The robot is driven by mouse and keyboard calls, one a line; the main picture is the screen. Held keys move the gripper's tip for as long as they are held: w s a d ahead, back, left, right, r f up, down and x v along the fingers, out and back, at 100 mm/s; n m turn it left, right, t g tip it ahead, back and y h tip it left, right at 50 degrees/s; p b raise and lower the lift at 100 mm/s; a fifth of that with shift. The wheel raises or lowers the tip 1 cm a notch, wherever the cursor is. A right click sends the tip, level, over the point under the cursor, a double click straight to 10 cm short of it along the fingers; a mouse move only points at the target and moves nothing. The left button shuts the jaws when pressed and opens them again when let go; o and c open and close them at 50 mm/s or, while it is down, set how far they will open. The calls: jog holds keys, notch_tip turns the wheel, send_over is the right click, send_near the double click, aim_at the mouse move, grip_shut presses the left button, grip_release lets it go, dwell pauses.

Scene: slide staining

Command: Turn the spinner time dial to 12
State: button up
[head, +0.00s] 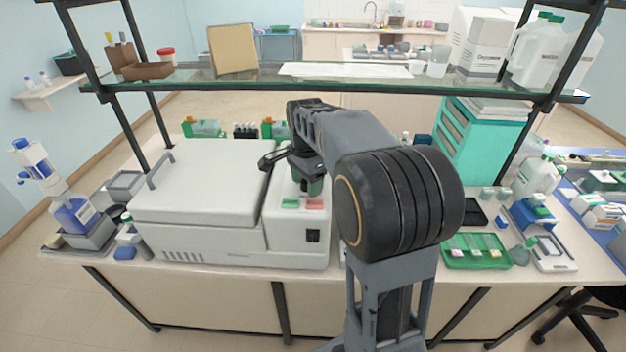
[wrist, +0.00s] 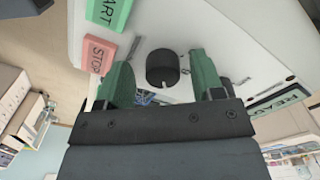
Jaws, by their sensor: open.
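The white spinner (head: 200,195) stands on the left of the bench with its lid down. Its time dial is a round black knob (wrist: 162,68) on the white panel in the wrist view. My gripper (wrist: 160,64) is open, with one green finger on each side of the knob and a visible gap to both.
The green START button (wrist: 108,12) and red STOP button (wrist: 98,54) lie left of the knob. A READY display (wrist: 284,100) is at the right. A glass shelf (head: 330,76) spans above the bench. A green slide tray (head: 476,262) and bottles stand at right.

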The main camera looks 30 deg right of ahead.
jog(key=shift+r, duration=0.2)
notch_tip(320, 180, up, 13)
jog(key=shift+r, duration=0.2)
dwell(0.7)
